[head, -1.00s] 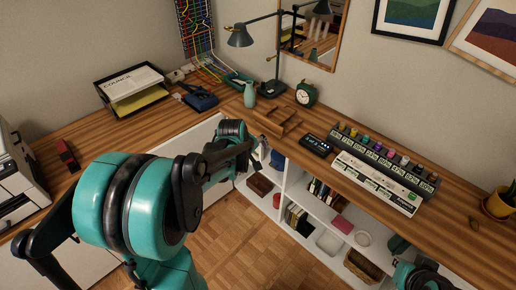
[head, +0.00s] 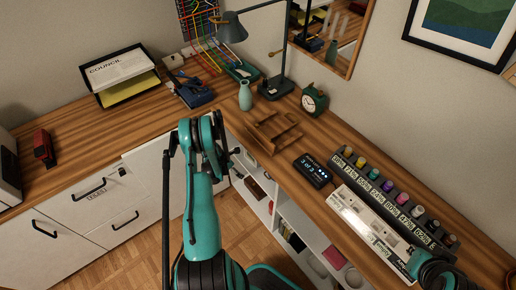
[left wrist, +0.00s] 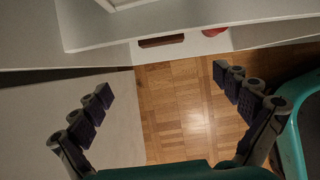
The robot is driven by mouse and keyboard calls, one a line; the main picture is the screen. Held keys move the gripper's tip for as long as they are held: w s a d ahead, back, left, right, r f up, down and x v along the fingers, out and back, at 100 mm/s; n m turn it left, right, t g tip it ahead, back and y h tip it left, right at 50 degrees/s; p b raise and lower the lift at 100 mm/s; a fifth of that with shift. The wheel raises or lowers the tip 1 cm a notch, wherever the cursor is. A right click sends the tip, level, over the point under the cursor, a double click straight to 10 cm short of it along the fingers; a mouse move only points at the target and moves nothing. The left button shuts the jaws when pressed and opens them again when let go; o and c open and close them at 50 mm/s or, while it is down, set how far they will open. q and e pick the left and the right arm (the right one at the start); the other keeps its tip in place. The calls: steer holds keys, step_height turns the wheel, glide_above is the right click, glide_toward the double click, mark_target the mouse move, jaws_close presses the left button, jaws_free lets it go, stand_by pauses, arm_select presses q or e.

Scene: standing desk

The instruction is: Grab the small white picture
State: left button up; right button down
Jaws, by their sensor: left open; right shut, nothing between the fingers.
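No small white picture can be made out clearly. A framed green-and-blue landscape picture (head: 464,18) with a black frame hangs on the wall at the upper right. A second picture in a wooden frame is cut off at the right edge. My left gripper (left wrist: 163,80) is open and empty in the left wrist view, above the parquet floor. In the head view its arm reaches up the middle in front of the desk corner, and the fingers are hard to make out. My right gripper (head: 434,268) is at the lower right, shut and partly cut off, near the white labelled strip.
The wooden desk (head: 120,135) bends around a corner. On it stand a lamp (head: 232,28), a green vase (head: 245,96), a clock (head: 313,100), a paper tray (head: 123,76) and a row of coloured knobs (head: 387,187). White drawers (head: 110,205) and shelves are below.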

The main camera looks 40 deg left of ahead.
mark_target(247, 155)
arm_select(q)
steer(key=w, duration=0.2)
steer(key=w+d+b, duration=0.1)
steer(key=w, duration=0.1)
steer(key=w+b, duration=0.1)
steer(key=w, duration=0.1)
steer(key=shift+w+d+r, duration=0.1)
steer(key=shift+w+d, duration=0.15)
steer(key=shift+d, duration=0.05)
steer(key=w, duration=0.1)
steer(key=w+b, duration=0.1)
steer(key=w, duration=0.1)
steer(key=w+d+b, duration=0.1)
steer(key=shift+w+f, duration=0.4)
steer(key=shift+f, duration=0.15)
steer(key=shift+r, duration=0.1)
steer(key=c, duration=1)
